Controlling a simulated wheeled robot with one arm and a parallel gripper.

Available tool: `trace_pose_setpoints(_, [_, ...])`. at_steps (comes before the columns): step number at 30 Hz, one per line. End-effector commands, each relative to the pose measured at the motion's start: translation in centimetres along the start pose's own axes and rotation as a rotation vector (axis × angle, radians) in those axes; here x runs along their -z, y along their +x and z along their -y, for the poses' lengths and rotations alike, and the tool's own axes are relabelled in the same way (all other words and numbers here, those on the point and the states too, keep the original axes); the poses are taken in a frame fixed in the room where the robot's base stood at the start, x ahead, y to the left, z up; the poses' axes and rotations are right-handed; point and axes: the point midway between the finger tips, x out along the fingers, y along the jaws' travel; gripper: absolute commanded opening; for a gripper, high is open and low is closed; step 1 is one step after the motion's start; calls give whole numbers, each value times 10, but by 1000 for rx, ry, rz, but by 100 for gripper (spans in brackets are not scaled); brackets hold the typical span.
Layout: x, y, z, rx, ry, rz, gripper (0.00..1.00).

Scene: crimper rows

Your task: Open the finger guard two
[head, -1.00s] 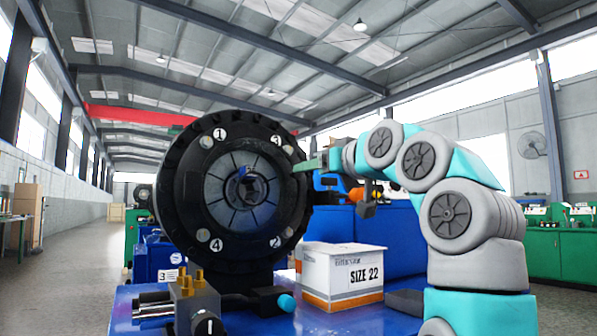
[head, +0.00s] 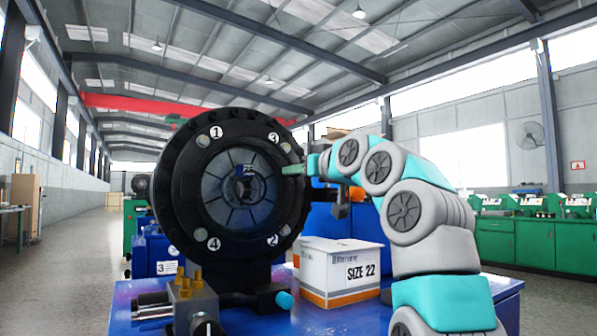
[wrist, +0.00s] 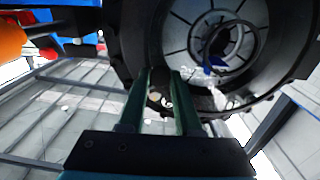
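The crimper (head: 180,170) is a large black round head on a blue base, its face marked 1 to 4. A clear round cover that looks like the finger guard (head: 222,165) lies over its middle, with segments and a blue part behind it. I cannot tell which guard is number two. My gripper (head: 288,170) is in front of the right side of the black ring, below mark 3. In the wrist view, its two green fingers (wrist: 163,72) are apart with nothing clearly between them. They point at the ring beside the clear middle (wrist: 215,45); contact cannot be told.
A white box marked SIZE 22 (head: 340,271) stands on the blue table (head: 335,318), right of the crimper and below my arm. Brass fittings (head: 185,285) and a cyan-tipped lever (head: 284,299) are at the front. Another machine (head: 141,185) is behind left.

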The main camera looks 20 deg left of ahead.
Motion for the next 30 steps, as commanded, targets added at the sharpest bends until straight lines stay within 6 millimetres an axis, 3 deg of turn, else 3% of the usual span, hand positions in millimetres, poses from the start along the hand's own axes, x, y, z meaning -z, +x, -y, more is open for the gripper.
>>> trace_pose_setpoints(8, [0, 0, 0, 0, 0, 0, 0])
trace_pose_setpoints(30, [0, 0, 0, 0, 0, -1, 0])
